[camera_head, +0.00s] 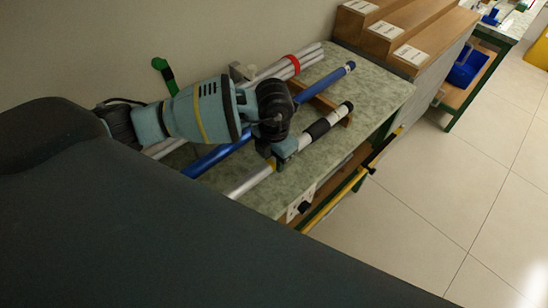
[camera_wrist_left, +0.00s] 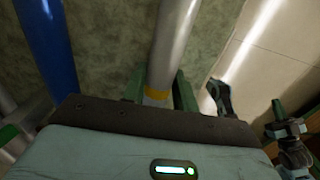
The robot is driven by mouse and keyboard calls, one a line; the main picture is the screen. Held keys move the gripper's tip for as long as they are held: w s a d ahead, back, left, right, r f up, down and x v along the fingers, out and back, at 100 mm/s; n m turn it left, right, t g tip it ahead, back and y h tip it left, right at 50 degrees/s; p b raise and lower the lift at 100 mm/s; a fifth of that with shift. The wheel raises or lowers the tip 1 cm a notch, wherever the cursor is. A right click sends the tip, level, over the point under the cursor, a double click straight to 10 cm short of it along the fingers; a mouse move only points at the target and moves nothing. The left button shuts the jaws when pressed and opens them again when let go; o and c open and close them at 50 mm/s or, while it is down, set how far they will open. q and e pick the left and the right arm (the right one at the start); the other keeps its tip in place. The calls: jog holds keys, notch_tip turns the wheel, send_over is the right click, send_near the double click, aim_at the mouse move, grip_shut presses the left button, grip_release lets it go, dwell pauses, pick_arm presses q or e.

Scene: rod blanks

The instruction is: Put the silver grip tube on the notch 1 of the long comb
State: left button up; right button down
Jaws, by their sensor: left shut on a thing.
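In the left wrist view the silver tube (camera_wrist_left: 174,40) runs between the two green fingers (camera_wrist_left: 160,92), with a yellow band at the grip. A brown wooden piece, probably the long comb (camera_head: 322,101), shows partly behind the sleeve. Its notches are too small or hidden to tell apart. I cannot tell whether the tube touches it.
A blue tube (camera_head: 335,75) lies beside the silver one, also in the left wrist view (camera_wrist_left: 47,35). White rods (camera_head: 287,68) with a red band lie nearer the wall. Labelled wooden boxes (camera_head: 398,35) stand at the back. The worktop's (camera_head: 375,92) right edge drops to the floor.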

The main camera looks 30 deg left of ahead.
aim_at(274, 159)
pick_arm(q)
jog(key=shift+f, duration=0.4)
jog(key=shift+s+f, duration=0.1)
jog(key=shift+f, duration=0.05)
jog(key=o, duration=1)
notch_tip(274, 159, up, 13)
jog(key=shift+r, duration=0.1)
